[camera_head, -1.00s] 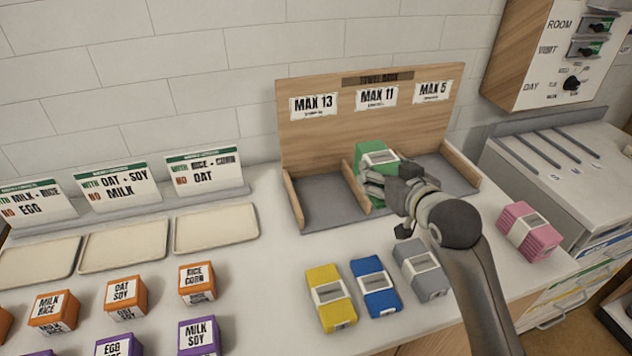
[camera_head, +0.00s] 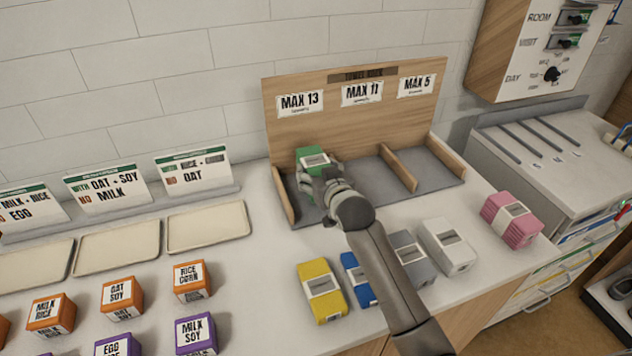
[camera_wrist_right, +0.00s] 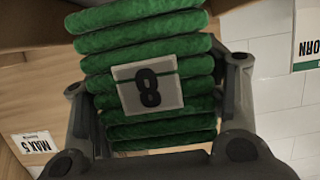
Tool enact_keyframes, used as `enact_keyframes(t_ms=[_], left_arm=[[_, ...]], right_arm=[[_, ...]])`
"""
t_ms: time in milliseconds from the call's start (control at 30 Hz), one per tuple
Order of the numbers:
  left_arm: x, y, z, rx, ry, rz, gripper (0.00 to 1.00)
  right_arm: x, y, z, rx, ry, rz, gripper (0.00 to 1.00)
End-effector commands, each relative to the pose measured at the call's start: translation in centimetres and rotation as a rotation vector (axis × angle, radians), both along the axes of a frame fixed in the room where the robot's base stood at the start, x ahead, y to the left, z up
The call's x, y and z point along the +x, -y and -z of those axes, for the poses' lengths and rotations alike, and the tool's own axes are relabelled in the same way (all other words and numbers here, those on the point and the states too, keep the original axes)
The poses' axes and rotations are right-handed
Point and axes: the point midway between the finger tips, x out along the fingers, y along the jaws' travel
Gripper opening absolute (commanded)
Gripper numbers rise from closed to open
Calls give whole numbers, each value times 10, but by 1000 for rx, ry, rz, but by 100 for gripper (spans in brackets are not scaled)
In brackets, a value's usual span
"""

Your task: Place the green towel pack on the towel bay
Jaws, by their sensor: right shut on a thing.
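The green towel pack (camera_head: 314,160) is held in my right gripper (camera_head: 322,180), in front of the MAX 13 label at the left end of the wooden towel rack (camera_head: 350,118). In the right wrist view the gripper's fingers lie on both sides of the folded green pack (camera_wrist_right: 150,45), whose tag reads 8. The rack's labels read MAX 13, MAX 11 and MAX 5 from left to right. I cannot tell whether the pack touches the bay floor. My arm hides part of the left and middle bays. My left gripper is not in view.
Yellow (camera_head: 321,291), blue (camera_head: 357,280), grey (camera_head: 411,258), white (camera_head: 447,246) and pink (camera_head: 511,220) packs stand in front of the rack; my arm partly covers the blue and grey ones. Trays (camera_head: 207,226) and orange and purple boxes are on the left. A wall panel (camera_head: 545,50) hangs at right.

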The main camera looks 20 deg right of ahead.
Motion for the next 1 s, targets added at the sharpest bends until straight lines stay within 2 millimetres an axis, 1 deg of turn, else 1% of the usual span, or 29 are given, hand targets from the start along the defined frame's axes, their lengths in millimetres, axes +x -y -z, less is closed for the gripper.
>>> enact_keyframes(t_ms=[33, 100, 233, 633, 667, 833, 867, 1000], left_arm=[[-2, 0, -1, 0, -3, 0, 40], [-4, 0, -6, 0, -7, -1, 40], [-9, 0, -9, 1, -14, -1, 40], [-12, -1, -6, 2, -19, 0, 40], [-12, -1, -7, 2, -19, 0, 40], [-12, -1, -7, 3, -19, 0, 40], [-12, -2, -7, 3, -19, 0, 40], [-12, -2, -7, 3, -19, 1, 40]], right_arm=[[3, -4, 3, 2, 1, -3, 28], [2, -3, 14, 0, -4, -1, 28], [2, -3, 30, -1, -1, -1, 28], [2, -3, 37, 1, 2, -2, 28], [2, -3, 37, 0, -1, -1, 68], [2, -3, 37, 0, -1, -1, 90], [2, -3, 37, 0, -1, -1, 92], [2, -3, 37, 0, -1, -1, 92]])
